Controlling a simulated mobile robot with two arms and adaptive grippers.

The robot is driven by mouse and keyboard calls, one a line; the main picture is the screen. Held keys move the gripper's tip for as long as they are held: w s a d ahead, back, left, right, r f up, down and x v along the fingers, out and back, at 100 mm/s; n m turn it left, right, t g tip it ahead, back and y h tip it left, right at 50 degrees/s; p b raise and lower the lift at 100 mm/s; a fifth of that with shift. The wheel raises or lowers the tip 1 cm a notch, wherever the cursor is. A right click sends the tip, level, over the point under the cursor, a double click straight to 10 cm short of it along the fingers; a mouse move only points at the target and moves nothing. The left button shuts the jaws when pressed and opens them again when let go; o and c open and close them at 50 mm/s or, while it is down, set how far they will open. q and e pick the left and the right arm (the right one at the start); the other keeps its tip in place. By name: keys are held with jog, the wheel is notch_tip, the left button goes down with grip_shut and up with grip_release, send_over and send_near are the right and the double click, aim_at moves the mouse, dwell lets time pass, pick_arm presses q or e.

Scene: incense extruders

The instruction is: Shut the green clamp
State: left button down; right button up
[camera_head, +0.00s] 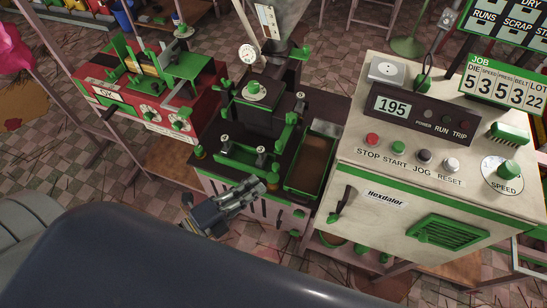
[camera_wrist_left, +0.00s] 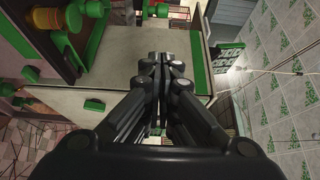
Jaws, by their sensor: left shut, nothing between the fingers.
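My left gripper (camera_head: 262,185) is shut with nothing between its fingers. It is just in front of the dark extruder's lower front, near its green tray-like fitting (camera_head: 237,165). Several green levers and knobs sit on this machine, including an upright green piece (camera_head: 286,133) right of its middle; I cannot tell which is the green clamp or whether it stands open. In the left wrist view, the closed fingers (camera_wrist_left: 166,62) point at a pale panel, with green parts (camera_wrist_left: 95,20) at the upper left. My right gripper is not in view.
A cream control cabinet (camera_head: 352,165) with a 195 display stands close on the right, a dark handle (camera_head: 341,205) on its front. A red and green machine (camera_head: 150,112) stands at the left. A green-rimmed tray (camera_head: 289,186) with brown material lies beside the gripper.

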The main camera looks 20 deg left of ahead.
aim_at(279, 148)
pick_arm(q)
jog(key=w+d+p, duration=0.2)
jog(key=w, duration=0.7)
jog(key=shift+d+p, duration=0.2)
jog(key=shift+p, duration=0.1)
jog(key=shift+w, duration=0.1)
jog(key=w+b, duration=0.1)
jog(key=w, duration=0.3)
jog(key=shift+w, duration=0.1)
